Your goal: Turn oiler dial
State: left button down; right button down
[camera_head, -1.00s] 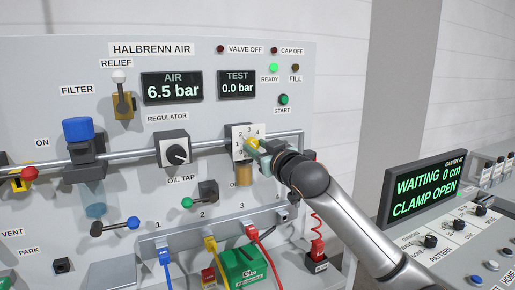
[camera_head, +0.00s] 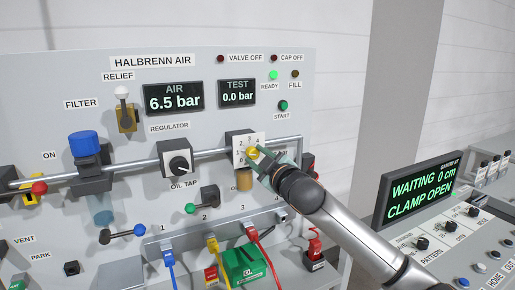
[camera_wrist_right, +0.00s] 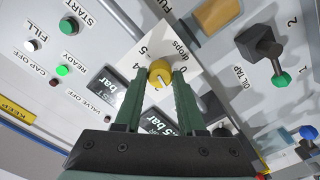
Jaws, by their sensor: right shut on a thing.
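The oiler dial is a small yellow knob (camera_head: 251,151) on a white square number plate (camera_head: 239,142) on the panel. In the right wrist view the yellow knob (camera_wrist_right: 160,73) sits between the two green fingertips, with a pale pointer line on its face. Which number the pointer marks I cannot tell. My right gripper (camera_head: 257,154) is shut on the knob, coming from the lower right; it also shows in the wrist view (camera_wrist_right: 159,80). The fingers hide part of the plate. My left gripper is not in view.
An amber cup (camera_head: 244,181) hangs just below the dial. The black regulator knob (camera_head: 177,163) and the green-ended oil tap (camera_head: 207,198) are to the left. A metal pipe (camera_head: 128,164) crosses the panel. Hose connectors, including a red one (camera_head: 252,235), stand below.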

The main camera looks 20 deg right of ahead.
jog(key=shift+n, duration=1.2)
jog(key=shift+p, duration=0.3)
jog(key=c, duration=0.5)
grip_release()
jog(key=s+b, duration=0.3)
jog(key=s, duration=0.9)
jog(key=shift+s+d, duration=0.25)
jog(key=shift+d, duration=0.15)
